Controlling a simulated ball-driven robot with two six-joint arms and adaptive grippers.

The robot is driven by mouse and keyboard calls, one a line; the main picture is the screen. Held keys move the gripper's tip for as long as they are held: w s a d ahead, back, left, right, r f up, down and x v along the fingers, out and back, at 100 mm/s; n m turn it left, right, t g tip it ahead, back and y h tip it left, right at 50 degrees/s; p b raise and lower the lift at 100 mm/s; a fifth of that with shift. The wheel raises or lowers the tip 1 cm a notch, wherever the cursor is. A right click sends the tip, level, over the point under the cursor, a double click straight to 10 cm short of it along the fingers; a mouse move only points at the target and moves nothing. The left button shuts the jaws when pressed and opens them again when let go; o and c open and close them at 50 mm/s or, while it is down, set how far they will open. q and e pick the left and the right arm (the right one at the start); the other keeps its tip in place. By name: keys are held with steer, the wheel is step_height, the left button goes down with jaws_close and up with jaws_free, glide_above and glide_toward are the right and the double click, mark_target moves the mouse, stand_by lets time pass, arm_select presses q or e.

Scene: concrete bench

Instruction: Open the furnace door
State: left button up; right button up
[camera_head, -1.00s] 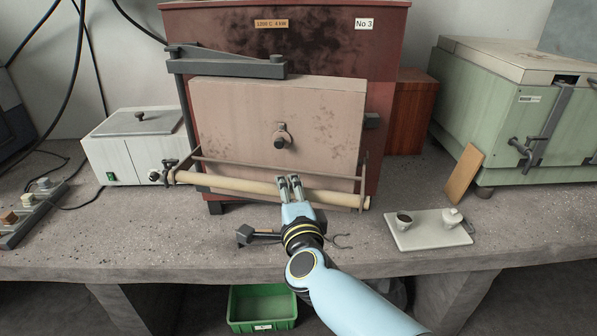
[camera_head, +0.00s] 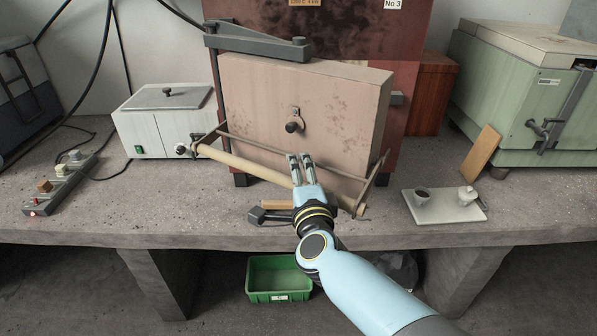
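The furnace door (camera_head: 345,115) is a pinkish-beige slab with a knob (camera_head: 294,125), on the front of the red furnace (camera_head: 365,35). It stands slightly ajar, its right side out toward me. A pale handle bar (camera_head: 240,166) on thin brackets crosses its lower front, right end nearer me. My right gripper (camera_head: 300,160) is at the bar's middle. My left gripper is not in view.
A dark tool (camera_head: 262,216) lies below the bar. A white tray (camera_head: 450,213) with small cups and a leaning wood plate (camera_head: 480,154) are at right, near a green furnace (camera_head: 530,95). A white box (camera_head: 160,130) and a power strip (camera_head: 60,190) stand left.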

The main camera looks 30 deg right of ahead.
steer(key=shift+o, duration=0.5)
steer(key=shift+w+r, duration=0.15)
steer(key=v, duration=0.7)
steer(key=shift+s, duration=0.25)
steer(key=shift+a, duration=0.1)
steer(key=shift+s, duration=0.15)
